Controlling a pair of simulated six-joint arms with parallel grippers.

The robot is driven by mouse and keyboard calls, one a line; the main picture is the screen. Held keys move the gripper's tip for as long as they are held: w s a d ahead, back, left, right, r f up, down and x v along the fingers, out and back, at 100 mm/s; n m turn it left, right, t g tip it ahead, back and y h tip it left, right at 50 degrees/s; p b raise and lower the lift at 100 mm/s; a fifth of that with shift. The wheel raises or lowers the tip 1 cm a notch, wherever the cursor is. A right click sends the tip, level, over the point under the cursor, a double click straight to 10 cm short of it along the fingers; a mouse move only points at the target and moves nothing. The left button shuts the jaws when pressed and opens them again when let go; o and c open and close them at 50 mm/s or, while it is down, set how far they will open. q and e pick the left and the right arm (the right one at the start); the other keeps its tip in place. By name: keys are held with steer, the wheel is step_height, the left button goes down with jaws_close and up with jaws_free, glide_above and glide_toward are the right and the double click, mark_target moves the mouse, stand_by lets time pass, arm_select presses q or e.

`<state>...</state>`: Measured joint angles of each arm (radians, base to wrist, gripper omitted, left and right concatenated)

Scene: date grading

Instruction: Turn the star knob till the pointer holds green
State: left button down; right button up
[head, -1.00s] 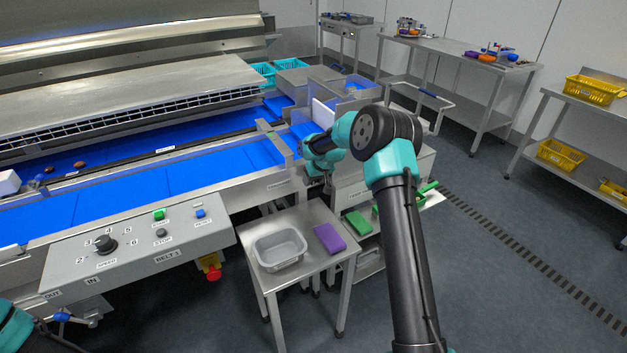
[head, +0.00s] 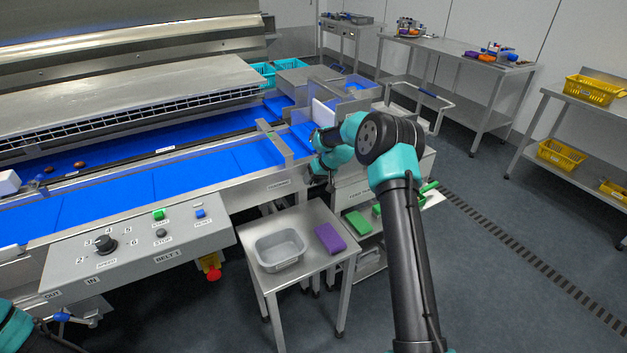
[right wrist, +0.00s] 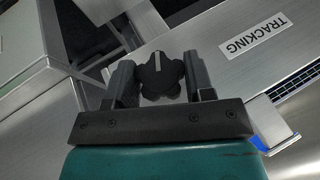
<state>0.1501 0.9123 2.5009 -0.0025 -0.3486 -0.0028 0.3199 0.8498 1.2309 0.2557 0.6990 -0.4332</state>
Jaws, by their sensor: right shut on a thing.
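The black star knob (right wrist: 162,80) sits between the two fingers of my right gripper (right wrist: 159,64) in the right wrist view, with a pale line across its top. The gripper is shut on the knob. A metal panel with a TRACKING label (right wrist: 255,36) lies beside it. In the head view my right wrist is at the end of the blue conveyor (head: 205,167), and the knob is hidden there. I cannot make out a pointer or a green zone. My left gripper is out of view; only a teal part of my left arm shows at the lower left.
A steel side table (head: 318,215) below the conveyor carries a grey tub (head: 259,262) and a purple block (head: 330,238). A control panel (head: 140,250) with a dial and buttons is at the left front. Open floor lies to the right.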

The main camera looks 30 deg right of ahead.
steer(key=shift+y, duration=0.6)
steer(key=o, duration=0.9)
steer(key=shift+s+d+r, duration=0.1)
steer(key=v, duration=1.7)
steer(key=shift+s+d, duration=0.1)
